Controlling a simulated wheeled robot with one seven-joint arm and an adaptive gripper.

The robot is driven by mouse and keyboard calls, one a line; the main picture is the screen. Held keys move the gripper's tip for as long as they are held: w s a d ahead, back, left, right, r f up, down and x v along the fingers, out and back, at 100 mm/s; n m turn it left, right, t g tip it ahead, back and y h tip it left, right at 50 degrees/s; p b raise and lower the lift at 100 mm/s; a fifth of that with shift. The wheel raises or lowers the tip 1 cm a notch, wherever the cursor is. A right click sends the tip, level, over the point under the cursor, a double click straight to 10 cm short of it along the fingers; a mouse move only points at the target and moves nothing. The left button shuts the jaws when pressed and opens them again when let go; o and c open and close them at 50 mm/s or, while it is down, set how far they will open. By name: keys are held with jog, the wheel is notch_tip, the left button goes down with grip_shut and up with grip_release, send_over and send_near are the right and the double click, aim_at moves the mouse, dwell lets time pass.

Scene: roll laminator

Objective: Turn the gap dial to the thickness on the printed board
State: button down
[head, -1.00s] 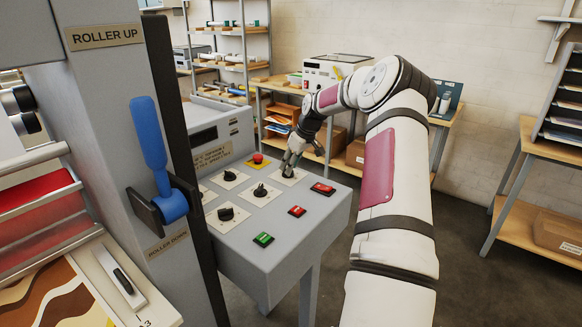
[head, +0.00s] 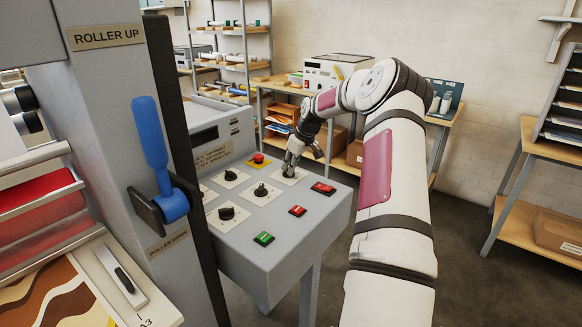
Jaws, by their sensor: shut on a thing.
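The grey control panel (head: 285,238) carries several black rotary knobs on pale plates. My gripper (head: 289,172) is at the back-right plate (head: 296,178), pointing down and shut on the knob there, which its fingers mostly hide. I cannot read the knob's scale or tell from its label whether it is the gap dial. Other knobs (head: 261,190) stand uncovered to the left and in front. A board with a printed brown, white and yellow pattern (head: 50,305) lies at the lower left. No thickness is readable on it.
A red mushroom button (head: 258,157) sits close to the left of my gripper. Red (head: 323,187) and green (head: 263,238) switches lie nearer the panel's front. The blue roller lever (head: 150,145) stands on the machine's post at left. A workbench (head: 440,122) is behind my arm.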

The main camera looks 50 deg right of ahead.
jog(key=shift+f, duration=0.1)
jog(key=m+h, duration=0.1)
jog(key=m, duration=0.1)
jog(key=shift+a+m, duration=0.2)
jog(key=shift+m, duration=0.2)
jog(key=m+b, duration=0.1)
jog(key=m+h+b, duration=0.1)
jog(key=shift+w+a+f+m+g, duration=0.1)
jog(key=shift+w+m+g, duration=0.05)
jog(key=shift+m+g, duration=0.2)
jog(key=m+g+h+b, duration=0.1)
jog(key=m+b, duration=0.3)
jog(key=shift+w+a+f, duration=0.1)
jog(key=shift+a, duration=0.05)
jog(key=shift+m+h+b, duration=0.4)
jog(key=shift+m+b, duration=0.55)
jog(key=shift+g, duration=0.25)
jog(key=c, duration=1.7)
grip_release()
jog(key=shift+o, duration=0.2)
